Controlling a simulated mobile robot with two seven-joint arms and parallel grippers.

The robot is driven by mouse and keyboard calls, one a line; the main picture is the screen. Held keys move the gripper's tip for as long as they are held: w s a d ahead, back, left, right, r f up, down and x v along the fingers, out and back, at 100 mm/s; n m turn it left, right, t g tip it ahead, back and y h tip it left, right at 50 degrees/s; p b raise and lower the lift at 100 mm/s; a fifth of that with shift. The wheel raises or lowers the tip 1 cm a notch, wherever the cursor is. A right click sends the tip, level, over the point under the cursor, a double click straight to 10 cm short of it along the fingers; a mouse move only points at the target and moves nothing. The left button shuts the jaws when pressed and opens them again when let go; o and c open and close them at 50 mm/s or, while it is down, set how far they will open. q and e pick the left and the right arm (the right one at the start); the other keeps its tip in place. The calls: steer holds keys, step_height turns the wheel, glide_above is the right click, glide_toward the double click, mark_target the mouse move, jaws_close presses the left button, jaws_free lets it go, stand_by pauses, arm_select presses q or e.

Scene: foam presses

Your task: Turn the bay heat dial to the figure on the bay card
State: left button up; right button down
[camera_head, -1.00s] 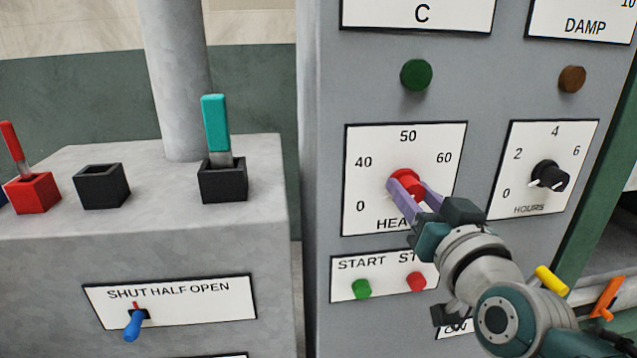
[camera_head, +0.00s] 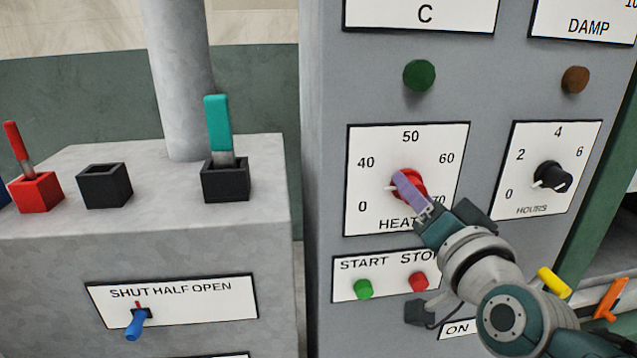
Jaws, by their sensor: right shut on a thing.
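The red heat dial (camera_head: 418,184) sits on a white HEAT plate (camera_head: 365,138) marked 0, 40, 50, 60 and a partly hidden 70. My right gripper (camera_head: 404,184) comes in from the lower right and is shut on the dial, its purple fingers covering part of it. A small white mark shows at the dial's left side, roughly between 0 and 40; the fingers make the exact setting hard to read. A card with the letter C (camera_head: 421,14) is cut off at the top, and no bay figure can be read. My left gripper is not in view.
The black hours dial (camera_head: 553,177) is to the right. Green start (camera_head: 364,289) and red stop (camera_head: 418,282) buttons sit just below the heat plate, near my right arm. A teal lever (camera_head: 218,124) and a blue switch (camera_head: 136,324) are on the grey block at left.

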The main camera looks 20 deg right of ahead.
steer(key=m, duration=0.4)
steer(key=shift+m+b, duration=0.3)
steer(key=shift+m, duration=1)
steer(key=shift+c, duration=2.2)
jaws_free()
